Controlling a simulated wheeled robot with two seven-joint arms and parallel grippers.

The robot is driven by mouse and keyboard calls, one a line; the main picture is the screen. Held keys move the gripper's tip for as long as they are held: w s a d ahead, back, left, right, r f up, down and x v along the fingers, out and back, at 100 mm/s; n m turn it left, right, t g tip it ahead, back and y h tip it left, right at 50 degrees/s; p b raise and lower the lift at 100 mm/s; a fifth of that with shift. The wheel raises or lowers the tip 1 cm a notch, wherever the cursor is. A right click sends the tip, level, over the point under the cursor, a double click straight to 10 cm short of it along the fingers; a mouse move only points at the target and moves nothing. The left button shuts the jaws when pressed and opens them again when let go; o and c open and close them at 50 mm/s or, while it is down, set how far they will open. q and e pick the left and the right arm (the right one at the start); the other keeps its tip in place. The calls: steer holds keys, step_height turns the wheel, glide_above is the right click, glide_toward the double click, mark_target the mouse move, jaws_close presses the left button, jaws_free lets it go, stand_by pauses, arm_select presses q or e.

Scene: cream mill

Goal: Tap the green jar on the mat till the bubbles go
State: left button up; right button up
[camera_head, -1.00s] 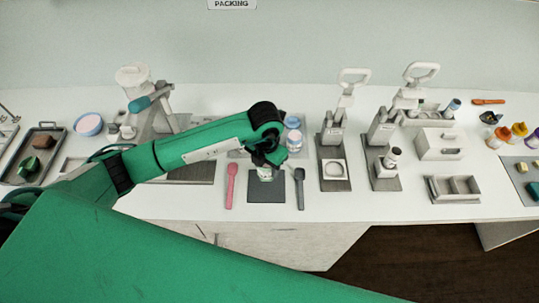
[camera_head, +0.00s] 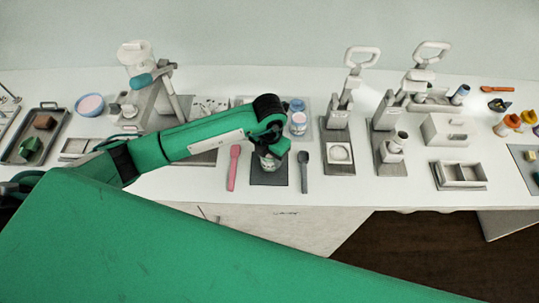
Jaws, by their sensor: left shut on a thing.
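My left gripper (camera_head: 270,152) is shut on a small pale jar with green on it (camera_head: 270,163). The jar hangs under the gripper over the dark mat (camera_head: 268,180), near its middle. The gripper and wrist cover most of the jar. I cannot tell whether the jar touches the mat, and bubbles are too small to make out. My right gripper is not in view.
A pink spatula (camera_head: 234,168) lies left of the mat and a dark spatula (camera_head: 304,172) right of it. A lidded jar (camera_head: 298,122) stands behind. Hand presses (camera_head: 336,125) stand to the right. The front strip of the counter is clear.

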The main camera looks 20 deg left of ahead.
arm_select(q)
steer(key=shift+f, duration=0.1)
steer(key=shift+f+b, duration=0.35)
steer(key=shift+b, duration=0.1)
step_height(320, 180, down, 3)
steer(key=shift+r+b, duration=0.15)
steer(key=shift+b, duration=1.05)
steer(key=shift+r+p, duration=0.55)
steer(key=shift+c, duration=0.4)
steer(key=shift+r, duration=0.1)
steer(key=shift+r+p, duration=0.8)
steer(key=shift+r, duration=0.45)
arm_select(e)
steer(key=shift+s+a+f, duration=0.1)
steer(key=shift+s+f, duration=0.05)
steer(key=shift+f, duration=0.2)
arm_select(q)
steer(key=shift+f, duration=0.15)
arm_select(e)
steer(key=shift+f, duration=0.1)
